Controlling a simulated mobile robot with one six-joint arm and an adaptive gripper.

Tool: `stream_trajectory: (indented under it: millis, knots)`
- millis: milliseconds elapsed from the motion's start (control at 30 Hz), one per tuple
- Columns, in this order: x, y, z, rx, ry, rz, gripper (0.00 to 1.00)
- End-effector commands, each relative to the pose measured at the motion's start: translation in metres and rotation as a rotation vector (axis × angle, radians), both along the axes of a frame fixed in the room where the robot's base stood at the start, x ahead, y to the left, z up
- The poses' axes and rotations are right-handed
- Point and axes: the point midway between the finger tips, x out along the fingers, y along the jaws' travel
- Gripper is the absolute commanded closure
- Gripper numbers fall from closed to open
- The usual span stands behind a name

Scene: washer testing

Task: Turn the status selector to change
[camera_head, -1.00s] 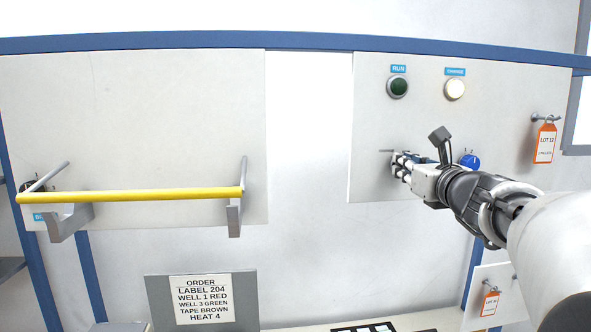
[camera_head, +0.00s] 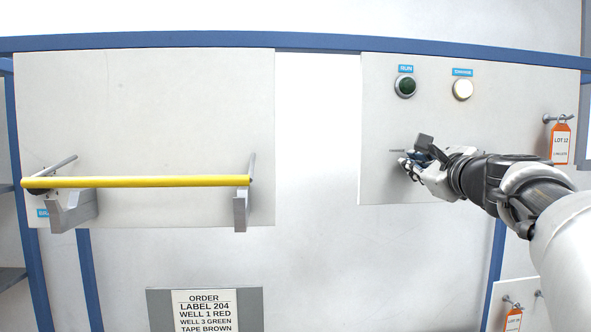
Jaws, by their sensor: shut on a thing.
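My gripper (camera_head: 410,163) is at the lower part of the right white panel, with its fingers shut on what seems to be the status selector. The selector is almost wholly hidden by the fingers, so its pointing direction cannot be told. Above it on the panel are a dark green RUN lamp (camera_head: 405,86) and a pale, bright CHANGE lamp (camera_head: 462,89), which looks lit.
A yellow bar (camera_head: 140,182) on grey brackets sticks out from the left panel (camera_head: 150,110). An orange LOT 12 tag (camera_head: 561,142) hangs from a peg at the right. An order sign (camera_head: 204,310) stands below. The space between the panels is clear.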

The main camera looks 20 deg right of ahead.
Motion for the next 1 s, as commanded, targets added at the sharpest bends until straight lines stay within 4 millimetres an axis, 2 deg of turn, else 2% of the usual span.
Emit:
stream_trajectory:
  millis: [500,533,800,1000]
  knots:
    - [-0.0001,0.0005,0.0009,-0.024,0.005,0.001,1.00]
    - [-0.0001,0.0005,0.0009,-0.024,0.005,0.001,0.89]
    - [0.0000,0.0004,0.0005,-0.022,0.004,0.001,0.71]
    - [0.0001,0.0003,0.0002,-0.020,0.005,0.000,0.69]
